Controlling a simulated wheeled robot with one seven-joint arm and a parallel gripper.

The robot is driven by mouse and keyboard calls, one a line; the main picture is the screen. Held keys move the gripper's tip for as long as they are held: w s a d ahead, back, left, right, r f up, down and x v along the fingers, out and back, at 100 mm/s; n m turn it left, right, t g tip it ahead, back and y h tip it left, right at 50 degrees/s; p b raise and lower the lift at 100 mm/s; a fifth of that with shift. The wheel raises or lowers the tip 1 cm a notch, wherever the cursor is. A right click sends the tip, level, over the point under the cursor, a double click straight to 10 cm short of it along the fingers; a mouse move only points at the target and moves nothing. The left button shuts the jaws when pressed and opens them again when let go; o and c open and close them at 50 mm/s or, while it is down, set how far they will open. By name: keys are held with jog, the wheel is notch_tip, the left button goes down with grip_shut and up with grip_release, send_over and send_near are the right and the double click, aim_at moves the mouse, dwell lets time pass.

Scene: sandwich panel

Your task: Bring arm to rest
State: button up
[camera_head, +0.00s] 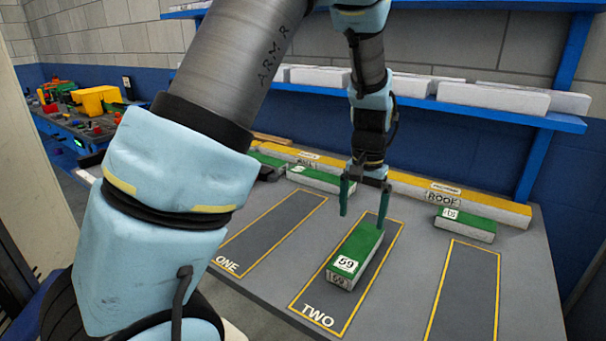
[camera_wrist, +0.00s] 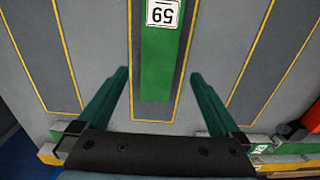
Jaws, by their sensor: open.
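My gripper (camera_head: 362,219) is open and empty over the back part of lane TWO. In the wrist view its two green fingers (camera_wrist: 160,75) stand wide apart on either side of a panel's green top, not touching it. That panel, a green-topped block labelled 59 (camera_head: 358,248), lies flat inside the yellow outline of lane TWO (camera_head: 318,315). It also shows in the wrist view (camera_wrist: 159,62), its label near the top edge. My arm comes down from above and hides part of the head view.
Lane ONE (camera_head: 270,235) and the right-hand lane (camera_head: 465,295) look bare. Green-topped blocks lie at the table's back, one left (camera_head: 320,178) and one right (camera_head: 465,226), before a long yellow bar marked ROOF (camera_head: 480,206). A blue shelf (camera_head: 480,115) with white blocks hangs behind.

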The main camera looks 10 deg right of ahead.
jog(key=s+a+r+n, duration=0.1)
jog(key=a+n, duration=0.1)
jog(key=a, duration=0.8)
jog(key=s+a+r+n+t, duration=0.1)
jog(key=a+r+n, duration=0.1)
jog(key=a, duration=0.8)
jog(key=s+a+r+n, duration=0.1)
jog(key=s+a+n, duration=0.1)
jog(key=a, duration=0.8)
jog(key=shift+r+n+t, duration=0.3)
jog(key=shift+r+n, duration=0.05)
jog(key=shift+n, duration=0.35)
